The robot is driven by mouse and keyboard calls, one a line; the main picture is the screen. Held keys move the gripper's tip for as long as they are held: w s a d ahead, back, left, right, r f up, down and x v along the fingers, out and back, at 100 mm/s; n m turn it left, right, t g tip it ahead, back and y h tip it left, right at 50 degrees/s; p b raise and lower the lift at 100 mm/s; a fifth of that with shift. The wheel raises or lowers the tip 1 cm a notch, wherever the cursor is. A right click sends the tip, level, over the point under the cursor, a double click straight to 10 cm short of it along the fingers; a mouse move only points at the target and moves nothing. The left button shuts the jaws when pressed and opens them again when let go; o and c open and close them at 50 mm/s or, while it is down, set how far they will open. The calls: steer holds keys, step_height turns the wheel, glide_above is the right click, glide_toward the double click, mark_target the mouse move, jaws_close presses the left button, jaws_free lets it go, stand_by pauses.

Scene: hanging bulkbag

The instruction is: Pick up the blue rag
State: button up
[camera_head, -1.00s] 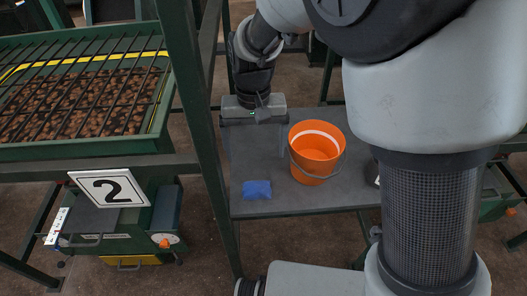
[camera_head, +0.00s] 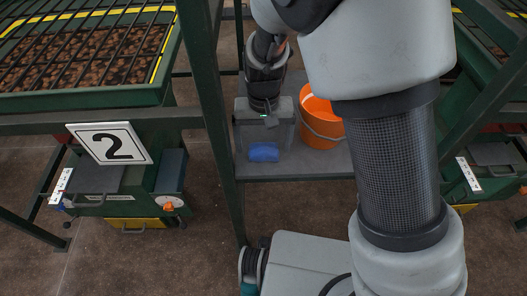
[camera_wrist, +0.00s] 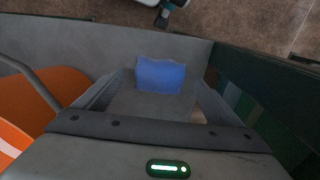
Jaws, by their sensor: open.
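The blue rag (camera_head: 264,152) lies on the grey shelf (camera_head: 300,164) near its front left part. It also shows in the wrist view (camera_wrist: 161,74), at the far end of the space between my fingers. My gripper (camera_head: 265,148) is above the shelf, right behind and partly over the rag in the head view. In the wrist view my gripper (camera_wrist: 152,100) is open, with one finger on each side and nothing held. I cannot tell how high the fingertips are above the shelf.
An orange bucket (camera_head: 322,118) with a handle stands on the shelf just right of my gripper. It shows at the left edge of the wrist view (camera_wrist: 45,97). A green frame post (camera_head: 216,120) rises close on the left. A sign with a 2 (camera_head: 108,144) hangs farther left.

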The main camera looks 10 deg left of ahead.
mark_target(263, 146)
steer(key=c, duration=1.1)
steer(key=shift+r, duration=0.2)
steer(key=shift+r+p, duration=0.4)
steer(key=shift+r, duration=0.2)
step_height(263, 146, up, 3)
steer(key=shift+f+p, duration=0.15)
steer(key=shift+p, duration=0.4)
steer(key=s+d, duration=0.1)
steer(key=s, duration=0.4)
steer(key=s+d+p, duration=0.1)
steer(key=s, duration=0.5)
steer(key=s+d+p, duration=0.1)
steer(key=s+d, duration=0.1)
steer(key=s, duration=0.4)
steer(key=shift+s+d+f, duration=0.1)
steer(key=shift+s+f, duration=0.15)
steer(key=shift+f, duration=0.1)
steer(key=o, duration=0.4)
steer(key=c, duration=0.3)
